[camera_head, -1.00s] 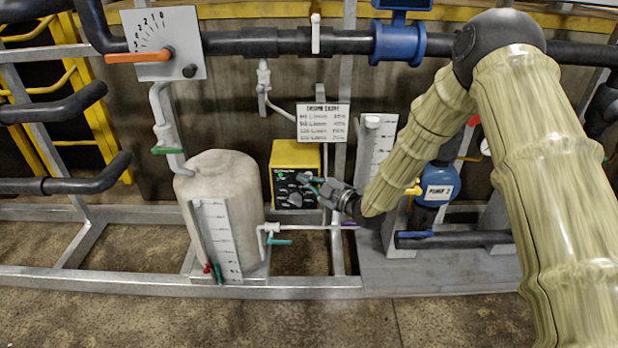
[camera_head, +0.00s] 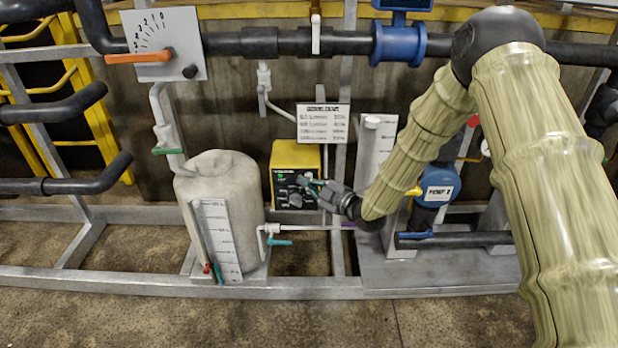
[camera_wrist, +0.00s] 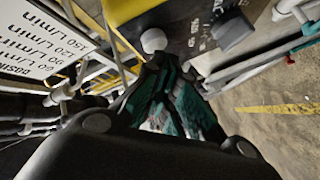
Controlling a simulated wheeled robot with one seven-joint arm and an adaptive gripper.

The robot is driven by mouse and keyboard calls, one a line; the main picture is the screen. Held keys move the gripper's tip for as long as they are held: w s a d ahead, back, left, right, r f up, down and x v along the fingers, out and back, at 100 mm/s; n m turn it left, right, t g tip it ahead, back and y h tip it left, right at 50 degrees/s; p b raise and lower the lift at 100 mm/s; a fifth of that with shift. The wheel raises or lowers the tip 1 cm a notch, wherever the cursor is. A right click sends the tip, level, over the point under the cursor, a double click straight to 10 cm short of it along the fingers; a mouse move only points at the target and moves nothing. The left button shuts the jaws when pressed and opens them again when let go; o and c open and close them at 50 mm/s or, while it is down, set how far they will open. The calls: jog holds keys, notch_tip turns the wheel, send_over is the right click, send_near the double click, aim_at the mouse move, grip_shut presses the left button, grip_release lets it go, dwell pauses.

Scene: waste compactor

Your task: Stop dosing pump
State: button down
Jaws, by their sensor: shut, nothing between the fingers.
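The dosing pump (camera_head: 295,158) is a yellow box with a dark front panel, mounted at the centre of the head view. A small green light and grey knobs show on its panel. In the wrist view its dark panel (camera_wrist: 190,35) is close, with a pale round knob (camera_wrist: 153,40) and a grey knob (camera_wrist: 232,29). My gripper (camera_head: 306,181) is shut and empty, right at the front of the panel. In the wrist view its fingertips (camera_wrist: 163,68) lie just below the pale knob. I cannot tell whether they touch it. The fingers hide part of the panel.
A dosing chart (camera_head: 323,123) hangs above the pump. A pale tank (camera_head: 222,190) with a level scale stands to the left. A thin pipe with a teal valve handle (camera_head: 279,242) runs below. The blue pump 2 (camera_head: 437,187) is to the right.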

jog(key=shift+s+p, duration=0.3)
jog(key=shift+s, duration=2.55)
